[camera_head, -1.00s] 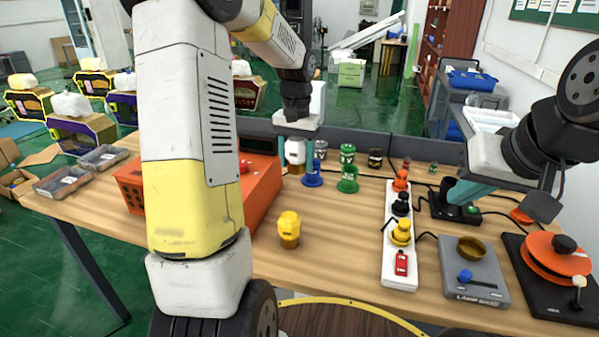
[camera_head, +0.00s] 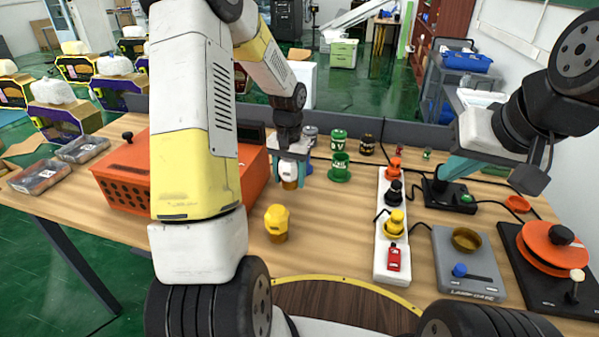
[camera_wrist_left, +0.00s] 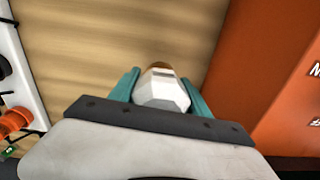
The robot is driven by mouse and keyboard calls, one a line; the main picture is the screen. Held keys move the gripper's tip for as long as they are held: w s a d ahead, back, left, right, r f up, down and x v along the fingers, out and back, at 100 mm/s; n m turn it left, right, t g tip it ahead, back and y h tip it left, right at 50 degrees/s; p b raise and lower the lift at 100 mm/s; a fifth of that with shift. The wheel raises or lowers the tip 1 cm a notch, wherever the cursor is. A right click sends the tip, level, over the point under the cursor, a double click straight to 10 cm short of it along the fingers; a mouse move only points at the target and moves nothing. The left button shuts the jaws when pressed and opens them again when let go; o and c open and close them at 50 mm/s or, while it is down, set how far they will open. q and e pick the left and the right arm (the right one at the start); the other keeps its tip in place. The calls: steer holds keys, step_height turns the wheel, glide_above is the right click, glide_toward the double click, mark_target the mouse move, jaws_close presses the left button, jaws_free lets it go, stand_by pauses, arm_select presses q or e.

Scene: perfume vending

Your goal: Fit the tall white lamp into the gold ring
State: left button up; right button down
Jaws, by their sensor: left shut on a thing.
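The tall white lamp (camera_head: 289,171) is held by my left gripper (camera_head: 290,168), above or on the table left of the middle; I cannot tell if its foot touches. It has a white faceted body and an amber end. In the left wrist view, the teal fingers of my left gripper (camera_wrist_left: 160,92) flank the white lamp (camera_wrist_left: 160,92). The gold ring (camera_head: 467,240) sits on a grey device at the right, well apart from the lamp. My right gripper (camera_head: 453,170) hangs above a black box behind the ring; its opening is not clear.
An orange box (camera_head: 128,180) stands close left of the lamp. A yellow-capped bottle (camera_head: 277,222) stands in front, and green containers (camera_head: 339,167) behind right. A white strip (camera_head: 391,225) with coloured pieces lies between lamp and ring. A black stand with an orange disc (camera_head: 553,249) is far right.

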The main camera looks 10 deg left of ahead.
mark_target(290, 186)
arm_select(q)
steer(key=shift+f, duration=1.8)
steer(key=shift+f, duration=0.1)
steer(key=o, duration=1.5)
